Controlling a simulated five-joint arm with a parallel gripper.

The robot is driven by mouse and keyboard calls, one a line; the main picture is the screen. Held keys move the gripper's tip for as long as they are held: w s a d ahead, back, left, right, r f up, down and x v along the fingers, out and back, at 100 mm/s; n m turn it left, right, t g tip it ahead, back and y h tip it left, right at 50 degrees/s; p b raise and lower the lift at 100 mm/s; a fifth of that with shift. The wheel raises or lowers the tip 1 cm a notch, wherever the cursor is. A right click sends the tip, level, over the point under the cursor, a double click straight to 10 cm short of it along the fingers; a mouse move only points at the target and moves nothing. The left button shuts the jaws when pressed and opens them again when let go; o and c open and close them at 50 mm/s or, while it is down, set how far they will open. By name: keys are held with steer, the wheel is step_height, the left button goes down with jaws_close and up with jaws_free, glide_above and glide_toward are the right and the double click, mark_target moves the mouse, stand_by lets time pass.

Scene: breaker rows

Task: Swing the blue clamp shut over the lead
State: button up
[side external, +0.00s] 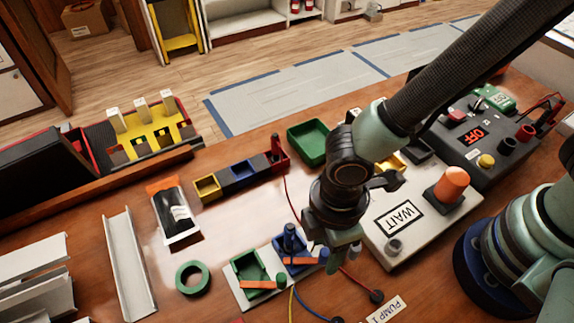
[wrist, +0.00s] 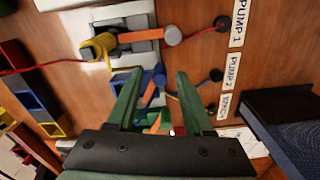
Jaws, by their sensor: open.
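The blue clamp (side external: 289,249) sits on a pale base plate, with a blue upright part and an orange bar across its front. In the wrist view the blue clamp (wrist: 151,94) shows partly between my fingers; the fingers hide much of it. A blue lead (side external: 308,304) runs from its area towards a black plug at the table's front. Whether a lead lies inside the clamp I cannot tell. My gripper (side external: 337,250) is just right of the blue clamp, pointing down. In the wrist view my gripper (wrist: 155,88) has its two green fingers apart. Contact is unclear.
A green clamp (side external: 246,265) stands beside the blue one. A yellow-wrapped clamp (wrist: 98,47) with a red lead is on the other side. The WAIT panel (side external: 400,220) with its orange button lies to the right. Green tape (side external: 180,277) and a white channel (side external: 128,265) lie left.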

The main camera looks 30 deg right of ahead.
jaws_close()
steer(key=m, duration=0.3)
steer(key=shift+s+a, duration=0.3)
steer(key=shift+s, duration=0.1)
steer(key=m, duration=0.1)
steer(key=a+m, duration=0.1)
steer(key=m, duration=0.1)
steer(key=shift+s+m, duration=0.3)
steer(key=shift+s, duration=0.05)
steer(key=shift+s+a+m, duration=0.1)
steer(key=shift+a+m, duration=0.2)
steer(key=shift+m, duration=0.6)
steer(key=shift+s+a+m, duration=0.1)
steer(key=shift+a+m, duration=0.2)
steer(key=shift+m, duration=0.6)
steer(key=shift+a+m, duration=0.3)
steer(key=shift+m, duration=0.6)
